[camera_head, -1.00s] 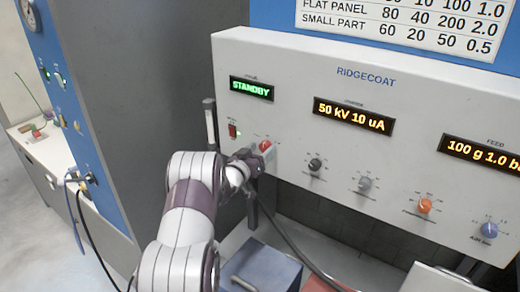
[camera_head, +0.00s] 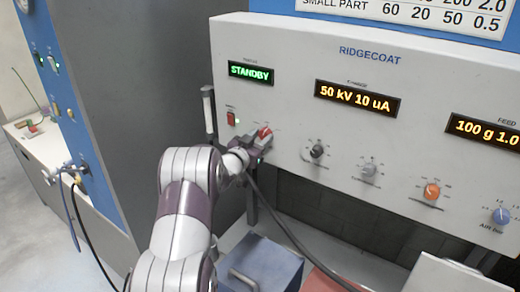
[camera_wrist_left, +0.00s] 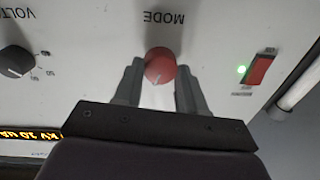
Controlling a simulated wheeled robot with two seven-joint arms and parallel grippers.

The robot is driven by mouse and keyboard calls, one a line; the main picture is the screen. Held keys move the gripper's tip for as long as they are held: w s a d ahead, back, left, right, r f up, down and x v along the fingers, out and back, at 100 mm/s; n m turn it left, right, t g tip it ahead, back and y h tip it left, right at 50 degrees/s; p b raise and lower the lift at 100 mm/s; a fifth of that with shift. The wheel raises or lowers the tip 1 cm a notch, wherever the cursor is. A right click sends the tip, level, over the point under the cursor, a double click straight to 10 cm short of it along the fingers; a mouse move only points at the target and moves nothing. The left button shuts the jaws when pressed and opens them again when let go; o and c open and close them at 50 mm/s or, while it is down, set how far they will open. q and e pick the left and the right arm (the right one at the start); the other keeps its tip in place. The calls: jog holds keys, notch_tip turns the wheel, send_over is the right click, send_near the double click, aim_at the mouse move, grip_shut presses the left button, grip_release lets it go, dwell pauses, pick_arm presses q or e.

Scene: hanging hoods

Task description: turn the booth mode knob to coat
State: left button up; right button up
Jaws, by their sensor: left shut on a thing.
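The booth mode knob (camera_head: 264,132) is a small red knob at the left of the white RIDGECOAT panel (camera_head: 440,80). In the left wrist view the red knob (camera_wrist_left: 160,65) sits under the upside-down MODE label, with a pale mark near its lower edge. My left gripper (camera_head: 260,140) is at the knob, one finger on each side, and shut on it. Its fingers (camera_wrist_left: 159,72) also show in the wrist view. The knob's position marks are too small to read. The display (camera_head: 251,73) above reads STANDBY. My right gripper is not in view.
A lit red rocker switch (camera_head: 231,118) and an upright bar (camera_head: 208,112) are close to my left gripper. A black knob (camera_head: 317,151), grey knob (camera_head: 369,169), orange knob (camera_head: 432,190) and blue knob (camera_head: 501,215) lie along the panel to the right. A blue box (camera_head: 262,265) stands below.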

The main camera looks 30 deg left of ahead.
pick_arm(q)
jog(key=m+b, duration=0.2)
jog(key=b, duration=0.1)
jog(key=m+b, duration=0.2)
jog(key=b, duration=0.1)
jog(key=m+b, duration=0.2)
jog(key=shift+f+b, duration=0.3)
jog(key=shift+b, duration=0.1)
jog(key=shift+r+m+h+b, duration=0.25)
jog(key=shift+m+h+b, duration=0.05)
jog(key=shift+m+b, duration=1.15)
jog(key=o, duration=1.1)
jog(key=shift+c, duration=0.2)
jog(key=shift+s, duration=0.15)
jog(key=shift+s+f, duration=0.1)
jog(key=shift+s, duration=0.25)
jog(key=s+b, duration=0.3)
jog(key=s, duration=0.8)
jog(key=shift+s+a+f, duration=0.25)
jog(key=shift+s, duration=0.15)
